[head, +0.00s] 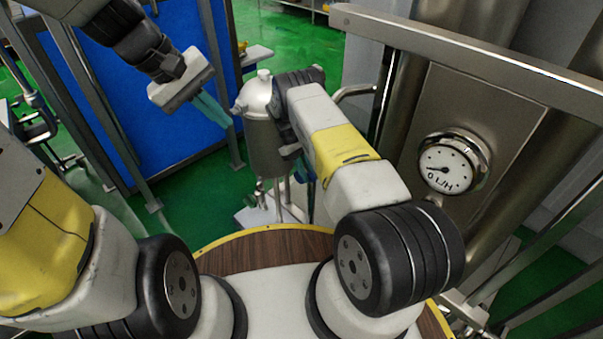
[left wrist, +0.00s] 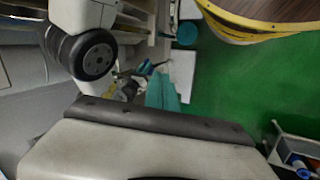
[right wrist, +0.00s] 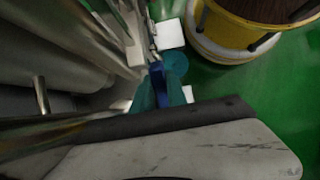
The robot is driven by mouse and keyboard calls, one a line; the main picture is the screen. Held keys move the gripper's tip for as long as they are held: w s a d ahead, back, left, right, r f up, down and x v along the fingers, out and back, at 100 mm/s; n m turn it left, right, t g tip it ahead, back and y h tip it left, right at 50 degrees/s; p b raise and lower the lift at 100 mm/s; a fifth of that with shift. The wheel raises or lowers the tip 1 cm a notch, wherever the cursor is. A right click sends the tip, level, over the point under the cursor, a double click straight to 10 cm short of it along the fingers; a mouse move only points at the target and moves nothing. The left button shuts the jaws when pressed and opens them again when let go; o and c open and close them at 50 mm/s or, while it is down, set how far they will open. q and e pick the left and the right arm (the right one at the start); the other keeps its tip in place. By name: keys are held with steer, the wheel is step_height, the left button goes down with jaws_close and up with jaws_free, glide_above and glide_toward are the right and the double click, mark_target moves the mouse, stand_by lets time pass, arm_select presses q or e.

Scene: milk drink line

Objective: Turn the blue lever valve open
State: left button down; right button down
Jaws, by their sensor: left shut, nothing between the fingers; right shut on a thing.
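The blue lever (right wrist: 157,76) shows in the right wrist view as a dark blue piece between the teal fingers of my right gripper (right wrist: 161,90). That gripper is shut on it. In the head view my right arm hides the lever and most of the right gripper. The valve body cannot be made out clearly. My left gripper (head: 213,111) is shut and empty, held in the air left of the steel vessel in the head view. Its teal fingers (left wrist: 163,94) also show together in the left wrist view.
A steel vessel (head: 265,140) stands behind my right forearm. At right are a flow gauge (head: 447,165) on a steel panel and a long steel rail (head: 480,55). A blue panel (head: 160,120) stands at left. Green floor (left wrist: 235,90) is open beside the equipment.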

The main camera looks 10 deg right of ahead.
arm_select(q)
steer(key=w+d+f+n+g+h, duration=0.1)
steer(key=w+d+f+n+h, duration=0.2)
steer(key=f, duration=0.4)
steer(key=w+d+f+n+h, duration=0.1)
steer(key=w+d+f+n, duration=0.2)
steer(key=w+f+n, duration=0.3)
steer(key=w+d+f+n+g+h, duration=0.1)
steer(key=w+d+f+n+h, duration=0.2)
steer(key=f, duration=0.5)
steer(key=d+f+n+t+h, duration=0.1)
steer(key=d+f+n+t, duration=0.15)
steer(key=f+n, duration=0.7)
steer(key=d+f+n+t, duration=0.2)
steer(key=f+n+t, duration=0.2)
steer(key=f, duration=1.1)
steer(key=w+d, duration=0.5)
steer(key=d, duration=0.2)
steer(key=shift+w+d+r, duration=0.25)
steer(key=shift+w, duration=0.1)
steer(key=shift+g, duration=0.25)
